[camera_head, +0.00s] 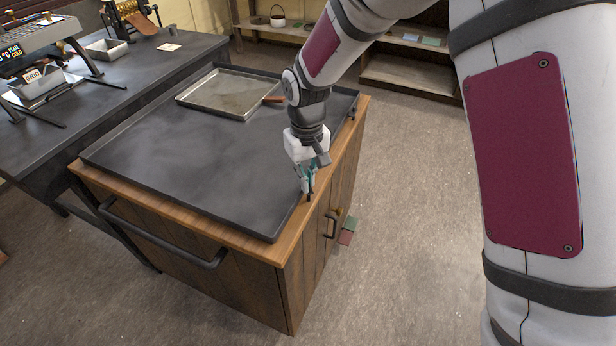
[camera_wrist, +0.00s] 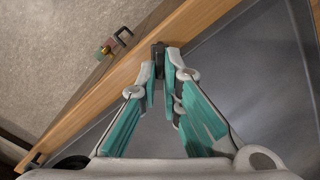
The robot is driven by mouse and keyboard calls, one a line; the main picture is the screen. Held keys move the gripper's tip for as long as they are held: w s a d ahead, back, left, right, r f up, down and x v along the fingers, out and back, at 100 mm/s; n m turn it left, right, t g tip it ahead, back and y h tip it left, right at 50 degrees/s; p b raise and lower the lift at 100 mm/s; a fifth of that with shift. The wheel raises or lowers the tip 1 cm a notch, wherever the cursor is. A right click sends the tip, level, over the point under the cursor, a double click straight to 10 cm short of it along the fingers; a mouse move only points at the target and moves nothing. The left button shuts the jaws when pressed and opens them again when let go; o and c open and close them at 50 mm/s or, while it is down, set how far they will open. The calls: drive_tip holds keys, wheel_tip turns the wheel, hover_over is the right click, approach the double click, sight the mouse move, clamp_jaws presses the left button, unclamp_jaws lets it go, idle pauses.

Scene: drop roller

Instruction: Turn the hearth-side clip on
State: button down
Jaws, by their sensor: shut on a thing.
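A small dark clip (camera_wrist: 158,54) stands on the rim of the dark worktop, at the edge by the wood. My gripper (camera_head: 307,194) reaches down to it at the worktop's right edge in the head view. In the wrist view the teal-padded fingers of my gripper (camera_wrist: 161,66) are closed on the clip, one on each side. The fingers hide much of the clip in the head view. A second dark clip (camera_head: 352,112) sits farther back on the same edge. I cannot tell which clip is hearth-side.
The dark worktop (camera_head: 190,150) is mostly bare, with a metal tray (camera_head: 228,92) at its back. A cabinet handle (camera_head: 332,225) sticks out below my gripper. Green and red pieces (camera_head: 347,229) lie beside the cabinet. A bench (camera_head: 120,77) with equipment stands left.

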drive_tip(key=n, duration=0.4)
drive_tip(key=shift+s+a+n, duration=0.1)
drive_tip(key=shift+a+n, duration=0.05)
drive_tip(key=shift+n, duration=0.15)
drive_tip(key=shift+s+n, duration=0.15)
drive_tip(key=shift+n, duration=1.55)
drive_tip(key=shift+a, duration=0.1)
drive_tip(key=c, duration=1.8)
unclamp_jaws()
drive_tip(key=shift+o, duration=0.2)
drive_tip(key=shift+r, duration=0.15)
wheel_tip(320, 180, up, 12)
